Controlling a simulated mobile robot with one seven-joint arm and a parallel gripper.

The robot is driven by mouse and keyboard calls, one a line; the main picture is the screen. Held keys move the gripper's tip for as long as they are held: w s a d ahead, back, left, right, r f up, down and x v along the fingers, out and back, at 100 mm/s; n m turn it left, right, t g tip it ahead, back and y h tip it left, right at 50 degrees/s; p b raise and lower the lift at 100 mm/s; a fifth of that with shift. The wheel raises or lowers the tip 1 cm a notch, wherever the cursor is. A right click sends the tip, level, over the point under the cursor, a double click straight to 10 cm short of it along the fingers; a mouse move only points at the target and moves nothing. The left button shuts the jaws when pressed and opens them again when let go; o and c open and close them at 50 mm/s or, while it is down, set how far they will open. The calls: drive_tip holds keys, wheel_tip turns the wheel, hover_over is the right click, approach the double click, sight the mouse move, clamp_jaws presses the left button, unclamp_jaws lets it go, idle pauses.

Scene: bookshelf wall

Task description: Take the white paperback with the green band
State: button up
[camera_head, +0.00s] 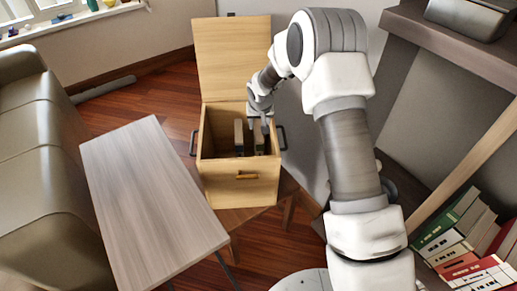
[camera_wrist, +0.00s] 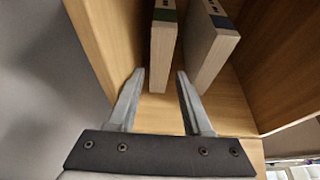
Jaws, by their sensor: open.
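A white paperback with a green band (camera_wrist: 163,55) stands on edge in the wooden box, seen from above in the wrist view. My gripper (camera_wrist: 160,74) is open, with one fingertip to each side of this book's near end in the picture. Whether the fingers reach down beside it or are still above it, I cannot tell. A second pale book with a blue band (camera_wrist: 205,52) stands just to the right, beyond the right finger. In the head view my gripper (camera_head: 265,121) is at the box opening, and the bands on the books are too small to tell.
The wooden box (camera_head: 239,187) has its lid (camera_head: 233,58) raised at the back and dark handles on its sides. A grey-topped table (camera_head: 152,195) stands to the left, beside a sofa (camera_head: 35,150). A shelf with several books (camera_head: 460,240) is at the right.

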sight(259, 129)
drive_tip(key=shift+b+x, duration=0.3)
drive_tip(key=shift+x, duration=1.5)
drive_tip(key=shift+f+b, duration=0.25)
drive_tip(key=shift+b, duration=0.1)
clamp_jaws()
idle(0.5)
